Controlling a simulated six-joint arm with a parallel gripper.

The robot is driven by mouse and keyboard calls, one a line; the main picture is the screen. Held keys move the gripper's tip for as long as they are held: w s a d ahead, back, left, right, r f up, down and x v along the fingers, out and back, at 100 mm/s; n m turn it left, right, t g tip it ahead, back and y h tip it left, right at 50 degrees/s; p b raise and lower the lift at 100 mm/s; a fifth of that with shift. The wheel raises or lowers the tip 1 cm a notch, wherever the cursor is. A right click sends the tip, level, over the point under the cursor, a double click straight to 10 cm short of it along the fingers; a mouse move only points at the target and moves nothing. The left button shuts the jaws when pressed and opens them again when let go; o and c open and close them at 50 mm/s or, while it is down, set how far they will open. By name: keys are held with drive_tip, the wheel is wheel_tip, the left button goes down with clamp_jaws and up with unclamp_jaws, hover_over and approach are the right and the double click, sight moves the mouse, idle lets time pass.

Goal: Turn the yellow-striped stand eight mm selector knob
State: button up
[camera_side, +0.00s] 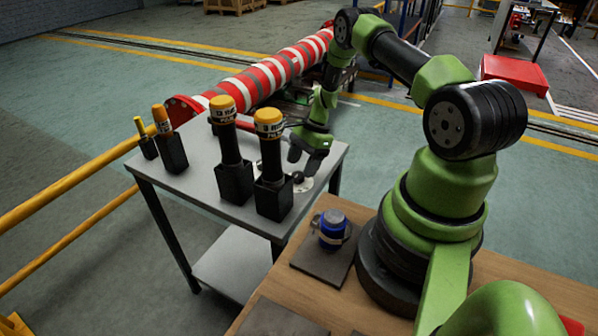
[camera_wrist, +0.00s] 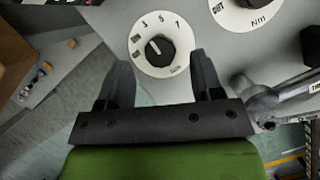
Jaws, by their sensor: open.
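A black selector knob (camera_wrist: 159,50) with a white pointer line sits on a round white dial (camera_wrist: 174,69) marked 3, 5 and 7 in the wrist view. In the side view a white dial (camera_side: 306,185) shows at the grey table's near right edge, partly hidden. My gripper (camera_wrist: 160,64) is open, its two fingers on either side of the knob's lower part in the picture, with visible gaps. In the side view my gripper (camera_side: 303,158) points down just above that dial. I cannot tell whether the fingertips are at knob height. No yellow stripe shows beside the knob.
A second white dial (camera_wrist: 247,18) marked Nm lies at upper right in the wrist view. Black tools with orange-yellow tops, including one (camera_side: 270,150) close left of my gripper, stand on the grey table (camera_side: 205,180). A blue item (camera_side: 332,228) stands on the wooden bench.

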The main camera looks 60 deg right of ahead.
sight(298, 174)
drive_tip(key=shift+x, duration=1.5)
drive_tip(key=c, duration=0.9)
drive_tip(key=shift+w+n+g, duration=0.1)
drive_tip(key=shift+n+g, duration=0.5)
drive_tip(key=shift+n, duration=1.05)
drive_tip(key=shift+n+g, duration=0.6)
drive_tip(key=shift+n, duration=1.05)
drive_tip(key=shift+y, duration=0.3)
drive_tip(key=o, duration=0.9)
